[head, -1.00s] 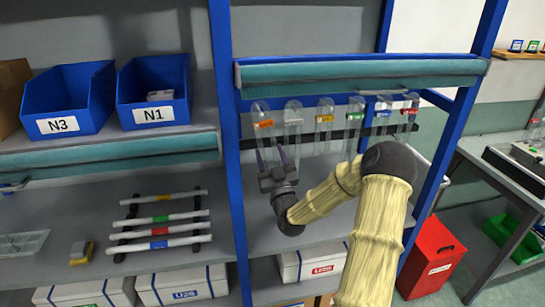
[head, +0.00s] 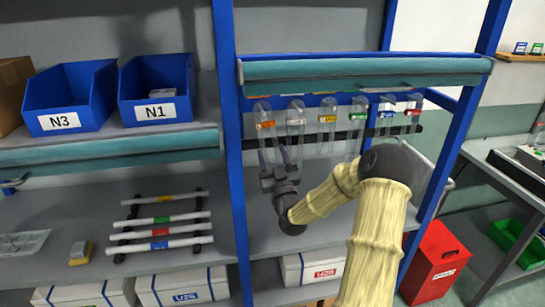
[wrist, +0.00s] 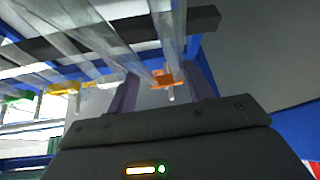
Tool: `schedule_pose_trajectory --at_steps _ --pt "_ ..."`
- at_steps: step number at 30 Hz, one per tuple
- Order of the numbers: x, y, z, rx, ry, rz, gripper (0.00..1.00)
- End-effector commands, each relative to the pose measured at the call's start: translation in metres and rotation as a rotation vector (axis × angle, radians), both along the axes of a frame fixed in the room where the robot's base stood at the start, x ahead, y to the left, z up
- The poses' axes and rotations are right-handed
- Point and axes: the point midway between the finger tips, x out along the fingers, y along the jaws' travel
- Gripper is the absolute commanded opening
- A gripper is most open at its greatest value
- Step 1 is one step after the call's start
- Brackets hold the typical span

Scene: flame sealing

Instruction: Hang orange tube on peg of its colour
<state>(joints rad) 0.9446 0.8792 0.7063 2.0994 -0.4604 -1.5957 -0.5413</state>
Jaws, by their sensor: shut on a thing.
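My gripper (head: 273,158) is at the left end of the hanging row, pointing up, its fingers closed around the lower part of the orange tube. In the wrist view (wrist: 163,93) a clear tube (wrist: 166,30) runs away from between the fingers, with an orange tag (wrist: 163,79) and a short pale stub at it. In the head view the orange tag (head: 265,125) is just above the fingertips, in the leftmost place. The orange peg itself is hard to make out behind the clear glass. I cannot tell whether the tube rests on it.
To the right along the dark rail (head: 340,136) are clear tubes with white (head: 296,122), yellow (head: 327,119), green (head: 358,116), blue (head: 386,114) and red (head: 413,112) tags. A blue post (head: 227,130) stands close left. A teal shelf edge (head: 360,70) overhangs the row. A rack of banded rods (head: 160,221) lies left.

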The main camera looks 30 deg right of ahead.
Motion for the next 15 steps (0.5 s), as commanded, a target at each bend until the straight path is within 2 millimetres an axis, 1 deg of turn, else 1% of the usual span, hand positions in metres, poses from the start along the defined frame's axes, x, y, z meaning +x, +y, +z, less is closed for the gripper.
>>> schedule_pose_trajectory --at_steps 15 --pt "0.0053 -0.0012 0.0006 0.000 -0.002 0.000 0.27"
